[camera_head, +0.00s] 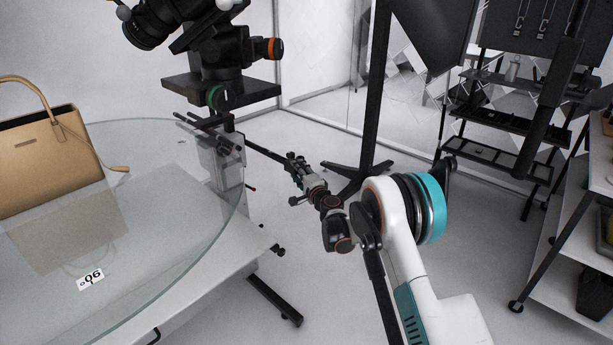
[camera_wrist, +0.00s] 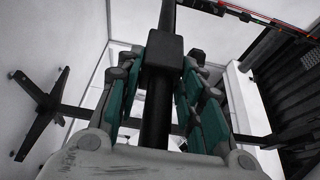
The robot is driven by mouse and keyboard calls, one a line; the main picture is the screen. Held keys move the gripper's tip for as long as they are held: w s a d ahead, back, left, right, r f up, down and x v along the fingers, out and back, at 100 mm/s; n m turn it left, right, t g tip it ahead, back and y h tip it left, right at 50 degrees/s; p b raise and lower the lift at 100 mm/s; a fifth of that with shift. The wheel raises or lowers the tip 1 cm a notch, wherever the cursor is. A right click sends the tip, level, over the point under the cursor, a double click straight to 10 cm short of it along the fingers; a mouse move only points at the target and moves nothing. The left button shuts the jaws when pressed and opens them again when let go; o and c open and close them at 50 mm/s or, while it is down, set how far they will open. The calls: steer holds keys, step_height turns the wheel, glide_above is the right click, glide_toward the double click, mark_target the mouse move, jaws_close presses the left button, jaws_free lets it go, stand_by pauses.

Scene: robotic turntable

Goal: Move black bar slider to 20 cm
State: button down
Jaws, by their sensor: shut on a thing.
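In the wrist view a black bar (camera_wrist: 156,110) with a square black block (camera_wrist: 163,52) on it runs between the two teal-padded fingers of my gripper (camera_wrist: 163,78). The fingers are shut on the black bar; the exact contact is partly hidden by the fingers. In the head view my gripper (camera_head: 296,166) is at the right end of the same thin black bar (camera_head: 262,151), which reaches left to the stand under the camera rig (camera_head: 222,160). No readable 20 cm mark shows.
A camera (camera_head: 150,22) hangs above. A black stand (camera_head: 372,100) is behind my gripper, with shelving (camera_head: 500,125) at right. A strip with red marking (camera_wrist: 265,18) shows in the wrist view.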

steer(key=shift+w+a, duration=0.2)
steer(key=shift+a, duration=0.05)
steer(key=c, duration=1.1)
jaws_free()
steer(key=v, duration=1.2)
steer(key=shift+d, duration=0.1)
